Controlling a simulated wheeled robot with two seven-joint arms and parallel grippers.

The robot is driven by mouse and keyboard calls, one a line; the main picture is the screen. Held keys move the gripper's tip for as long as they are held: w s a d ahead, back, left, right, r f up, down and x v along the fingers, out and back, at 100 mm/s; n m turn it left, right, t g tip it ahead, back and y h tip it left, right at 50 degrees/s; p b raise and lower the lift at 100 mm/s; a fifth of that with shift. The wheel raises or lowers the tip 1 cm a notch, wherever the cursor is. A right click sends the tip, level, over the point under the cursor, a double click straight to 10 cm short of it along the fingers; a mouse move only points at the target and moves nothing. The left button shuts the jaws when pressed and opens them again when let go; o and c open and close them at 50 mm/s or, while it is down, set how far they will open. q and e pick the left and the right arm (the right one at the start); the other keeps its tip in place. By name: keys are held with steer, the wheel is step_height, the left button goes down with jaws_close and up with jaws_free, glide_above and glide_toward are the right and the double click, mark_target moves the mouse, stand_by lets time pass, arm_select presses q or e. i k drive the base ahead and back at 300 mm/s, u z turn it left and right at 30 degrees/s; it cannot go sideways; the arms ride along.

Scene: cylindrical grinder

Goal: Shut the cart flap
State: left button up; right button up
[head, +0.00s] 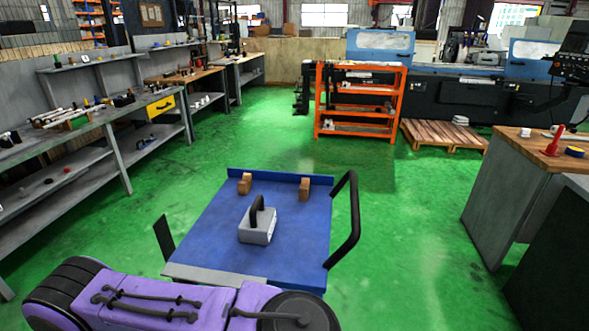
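The blue cart (205,225) stands in the middle, with a black tube handle (354,220) along its right side. A low blue wall (280,177) stands up at its far edge. A grey strip (215,273) lies along its near edge, partly behind my purple arm. A black upright piece (163,238) shows at its near left corner. I cannot tell for sure which part is the flap. On the cart bed are a grey block with a black handle (258,230) and two brown blocks (245,183) (304,188). Neither gripper shows.
Grey workbenches with tools and a yellow drawer (160,106) line the left. An orange shelf rack (360,102) and a wooden pallet (443,135) stand at the back. A wood-topped bench (535,152) is at the right. Green floor (410,220) is clear around the cart.

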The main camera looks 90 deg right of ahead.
mark_target(210, 278)
steer(key=z, duration=2.4)
steer(key=i, duration=0.45)
steer(key=z, duration=0.4)
steer(key=k, duration=0.35)
steer(key=u, duration=0.3)
